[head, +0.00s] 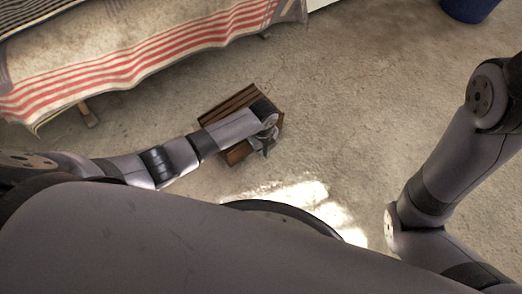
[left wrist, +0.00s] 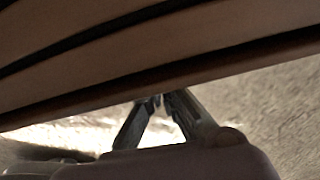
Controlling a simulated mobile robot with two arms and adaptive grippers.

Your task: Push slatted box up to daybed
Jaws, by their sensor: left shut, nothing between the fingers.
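The brown wooden slatted box (head: 226,106) stands on the floor, a short way to the lower right of the daybed (head: 120,55), with floor showing between them. The daybed has a cream cover with red stripes. My left forearm crosses over the box and hides its middle. My left gripper (head: 265,148) is shut and empty at the box's near right side. In the left wrist view the closed fingertips (left wrist: 162,99) are at the lower edge of the box's slats (left wrist: 150,50); I cannot tell if they touch. My right gripper is out of view.
A blue round container (head: 470,8) stands at the top right. The pale floor (head: 350,90) right of the box is clear, with a bright sun patch nearer me. A daybed leg (head: 88,115) shows below the striped cover.

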